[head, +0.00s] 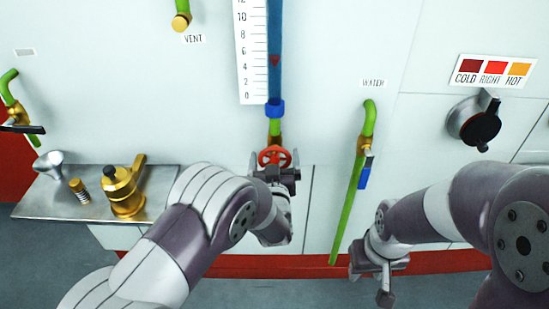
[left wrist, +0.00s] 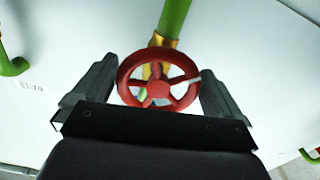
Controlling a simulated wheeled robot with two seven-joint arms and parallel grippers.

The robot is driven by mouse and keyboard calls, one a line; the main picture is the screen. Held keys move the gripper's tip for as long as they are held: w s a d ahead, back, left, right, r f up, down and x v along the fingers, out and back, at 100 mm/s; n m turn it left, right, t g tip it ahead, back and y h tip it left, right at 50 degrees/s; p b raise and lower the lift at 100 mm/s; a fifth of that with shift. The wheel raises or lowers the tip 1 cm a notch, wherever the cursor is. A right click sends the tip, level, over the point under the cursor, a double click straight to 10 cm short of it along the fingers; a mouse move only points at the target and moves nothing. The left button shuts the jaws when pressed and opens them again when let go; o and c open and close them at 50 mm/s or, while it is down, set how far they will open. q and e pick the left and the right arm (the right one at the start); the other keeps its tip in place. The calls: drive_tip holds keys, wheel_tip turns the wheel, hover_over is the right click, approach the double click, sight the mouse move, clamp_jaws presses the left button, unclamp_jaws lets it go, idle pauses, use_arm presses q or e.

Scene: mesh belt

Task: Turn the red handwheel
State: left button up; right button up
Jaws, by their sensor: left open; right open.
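The red handwheel (head: 274,156) sits on the green pipe with a brass fitting, below the blue column and its scale. In the left wrist view the handwheel (left wrist: 158,80) shows face-on with its spokes and one pale mark on the right side of the rim. My left gripper (head: 275,168) is at the wheel, its two fingers apart. In the left wrist view my left gripper (left wrist: 158,88) has one finger on each side of the rim; I cannot tell whether they touch it. My right gripper (head: 377,274) is open, empty and low on the right, away from the wheel.
A green water pipe (head: 352,190) with a blue-handled valve runs down right of the wheel. A black knob (head: 474,122) is on the right wall under colour labels. A metal shelf (head: 90,208) with brass parts is at left.

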use_arm(q)
drive_tip(key=shift+r, duration=0.1)
drive_tip(key=shift+w, duration=0.1)
drive_tip(key=c, duration=0.8)
drive_tip(key=shift+o, duration=0.2)
